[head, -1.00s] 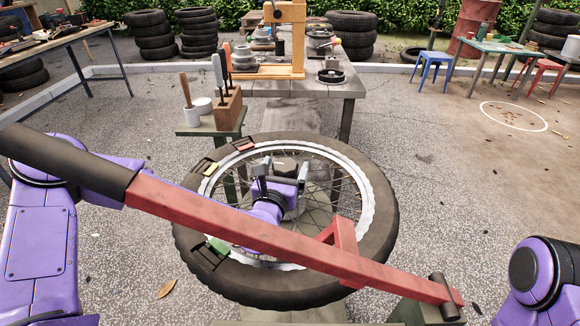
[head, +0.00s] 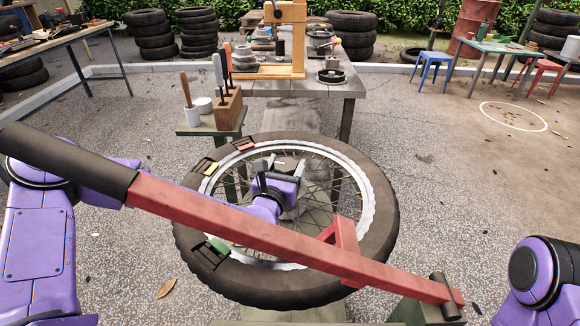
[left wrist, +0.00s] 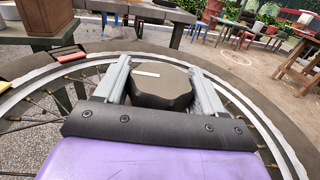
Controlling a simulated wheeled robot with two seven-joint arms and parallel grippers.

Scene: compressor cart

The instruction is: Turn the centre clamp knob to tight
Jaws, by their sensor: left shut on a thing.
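The centre clamp knob (left wrist: 165,92) is dark and many-sided, with a white line on its top. It sits over the middle of the spoked wheel (head: 367,190), which lies flat with its black tyre. My left gripper (head: 278,178) is over the wheel's hub. In the left wrist view its two grey fingers (left wrist: 163,92) stand on either side of the knob, shut on it. In the head view the gripper hides most of the knob. My right gripper is out of view.
A long red bar (head: 250,232) with a black grip crosses in front of the wheel. Yellow, red and green pieces (head: 218,248) sit at the rim. A small stand (head: 215,126) with tools is behind left; a workbench (head: 345,88) stands beyond.

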